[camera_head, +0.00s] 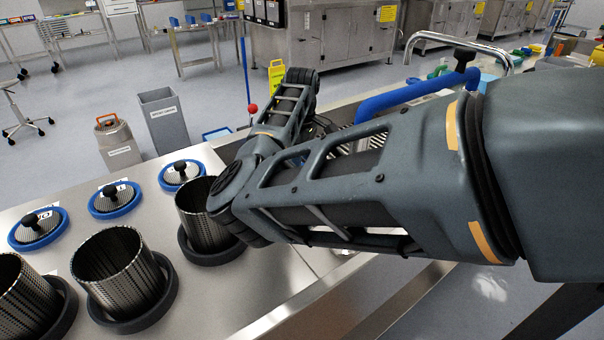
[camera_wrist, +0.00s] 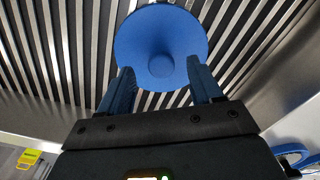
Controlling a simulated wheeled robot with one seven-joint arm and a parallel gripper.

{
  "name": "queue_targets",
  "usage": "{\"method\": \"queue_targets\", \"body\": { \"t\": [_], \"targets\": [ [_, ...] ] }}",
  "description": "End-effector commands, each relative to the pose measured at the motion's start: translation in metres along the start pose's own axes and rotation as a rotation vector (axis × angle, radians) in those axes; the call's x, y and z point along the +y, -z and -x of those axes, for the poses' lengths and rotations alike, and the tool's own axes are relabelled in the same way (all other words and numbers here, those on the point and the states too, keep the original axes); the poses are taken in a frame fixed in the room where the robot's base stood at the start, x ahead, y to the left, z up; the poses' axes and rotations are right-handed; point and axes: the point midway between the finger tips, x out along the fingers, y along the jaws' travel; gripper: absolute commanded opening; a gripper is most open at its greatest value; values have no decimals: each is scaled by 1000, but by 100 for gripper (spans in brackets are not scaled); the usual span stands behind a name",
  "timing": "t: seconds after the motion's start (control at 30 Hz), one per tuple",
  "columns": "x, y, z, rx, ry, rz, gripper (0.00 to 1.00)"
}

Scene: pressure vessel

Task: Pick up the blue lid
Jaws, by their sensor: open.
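A round, solid blue lid (camera_wrist: 160,28) with a blue knob at its middle is at the top centre of the wrist view, in front of metal slats. My gripper (camera_wrist: 160,70) is open, with one dark blue finger on each side of the lid's lower part. The knob appears between the fingertips, with gaps on both sides; whether the fingers reach its depth I cannot tell. In the head view my arm hides the lid, and I cannot make out my gripper there.
Three blue-rimmed mesh lids with black knobs (camera_head: 115,198) lie on the steel table (camera_head: 225,300). Dark mesh baskets (camera_head: 118,265) stand in black rings near my arm. A blue hose (camera_head: 415,95) and curved tap (camera_head: 460,42) are behind it. Metal slats (camera_wrist: 60,60) surround the lid.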

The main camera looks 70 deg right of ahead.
Motion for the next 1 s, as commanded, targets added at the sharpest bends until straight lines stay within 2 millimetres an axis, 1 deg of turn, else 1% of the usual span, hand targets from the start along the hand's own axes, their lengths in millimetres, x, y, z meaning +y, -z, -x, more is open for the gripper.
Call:
{"method": "queue_targets", "body": {
  "t": [0.1,0.2,0.3,0.5,1.0],
  "targets": [
    [0,-1,-17,-4,1,1,65],
    [0,0,-26,-1,0,0,65],
    [0,0,-29,0,0,0,65],
    [0,1,-30,0,0,-1,64],
    [0,1,-29,0,0,0,16]
  ]
}}
